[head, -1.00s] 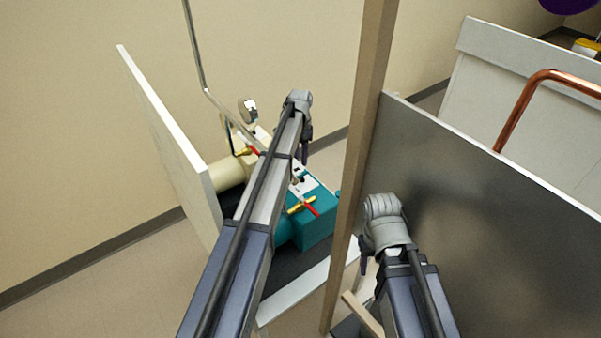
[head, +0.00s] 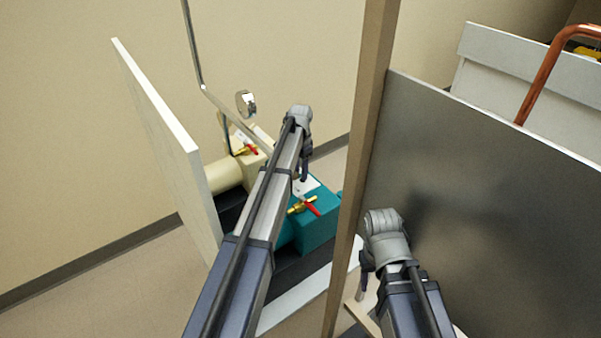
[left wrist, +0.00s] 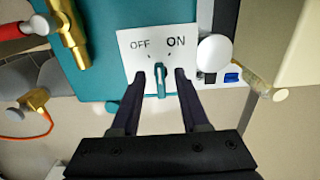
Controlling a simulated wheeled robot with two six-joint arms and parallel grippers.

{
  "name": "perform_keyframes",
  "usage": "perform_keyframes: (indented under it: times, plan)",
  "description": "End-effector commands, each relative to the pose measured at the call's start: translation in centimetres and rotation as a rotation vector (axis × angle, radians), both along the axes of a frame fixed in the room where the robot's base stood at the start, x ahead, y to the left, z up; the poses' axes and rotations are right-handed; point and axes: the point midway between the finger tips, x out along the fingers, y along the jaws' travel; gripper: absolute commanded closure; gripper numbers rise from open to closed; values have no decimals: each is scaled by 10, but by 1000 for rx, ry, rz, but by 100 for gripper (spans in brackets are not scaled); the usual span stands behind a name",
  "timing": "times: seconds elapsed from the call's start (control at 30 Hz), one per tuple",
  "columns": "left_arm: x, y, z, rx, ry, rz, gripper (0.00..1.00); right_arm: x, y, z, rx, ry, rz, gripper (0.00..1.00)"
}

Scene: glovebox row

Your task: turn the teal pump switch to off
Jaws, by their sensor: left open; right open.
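The teal pump (head: 318,225) stands on a dark base with a red-handled brass valve (head: 304,206) on it. In the left wrist view its white plate (left wrist: 133,46) reads OFF on the left and ON on the right. The small teal switch lever (left wrist: 161,80) sits below the words, between them. My left gripper (left wrist: 160,73) is open, with one finger on each side of the lever; I cannot tell whether either touches it. In the head view my left gripper (head: 303,175) is over the pump and its arm hides the switch. My right gripper (head: 364,280) is open and empty near the wooden post.
A cream pump (head: 226,174) with its own red-handled valve stands behind the teal one. A white panel (head: 165,150) is at the left. A wooden post (head: 362,130) and a grey metal panel (head: 480,190) stand at the right. A round gauge (head: 245,102) is at the back.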

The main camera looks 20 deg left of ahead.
Motion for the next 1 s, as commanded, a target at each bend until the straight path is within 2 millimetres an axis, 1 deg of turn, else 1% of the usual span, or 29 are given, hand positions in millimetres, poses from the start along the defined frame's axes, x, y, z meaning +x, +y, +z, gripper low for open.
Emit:
perform_keyframes:
  times: [0.03,0.07,0.43,0.47,1.0]
  plan:
    - [0,0,0,0,0,0,55,0,0,0,0,0,0,50]
    - [0,0,0,0,0,0,57,0,0,0,0,0,0,50]
    - [0,0,0,0,0,0,99,0,0,0,0,0,0,50]
    - [0,0,0,0,0,0,100,0,0,0,0,0,0,50]
    - [0,0,0,0,0,18,100,0,0,0,0,0,0,50]
